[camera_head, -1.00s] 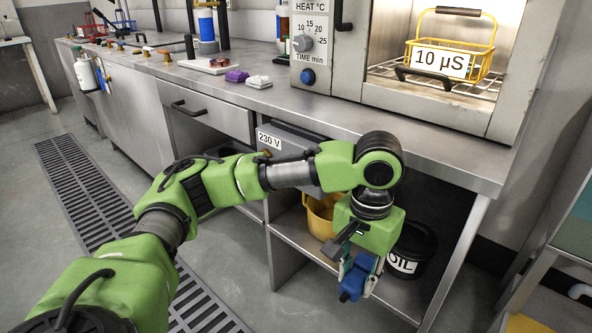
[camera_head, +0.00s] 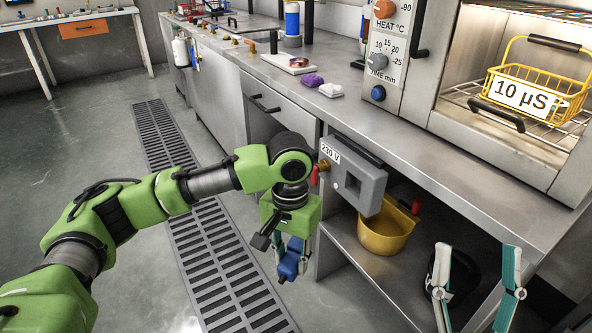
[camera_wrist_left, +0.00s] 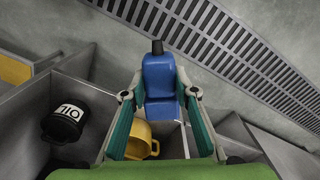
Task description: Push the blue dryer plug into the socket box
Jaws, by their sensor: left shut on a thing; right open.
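The blue dryer plug (camera_head: 289,266) is held by my left gripper (camera_head: 291,248), which hangs fingers-down left of the cabinet's open shelf. The left wrist view shows the plug (camera_wrist_left: 158,78) between the two teal finger pads of my left gripper (camera_wrist_left: 158,96), with a dark tip at its far end. The grey socket box (camera_head: 372,188), labelled 230 V, is fixed under the counter's front edge, with a dark square opening in its face. The plug is lower than the box, to its left and apart from it. My right gripper (camera_head: 476,285) is open and empty at the lower right.
A yellow container (camera_head: 386,240) stands on the shelf under the box; a black OIL bucket (camera_wrist_left: 64,115) is farther along. The steel counter (camera_head: 410,150) overhangs the shelf. An oven holding a yellow wire basket (camera_head: 535,92) stands above. A floor grate (camera_head: 212,258) and clear floor are left.

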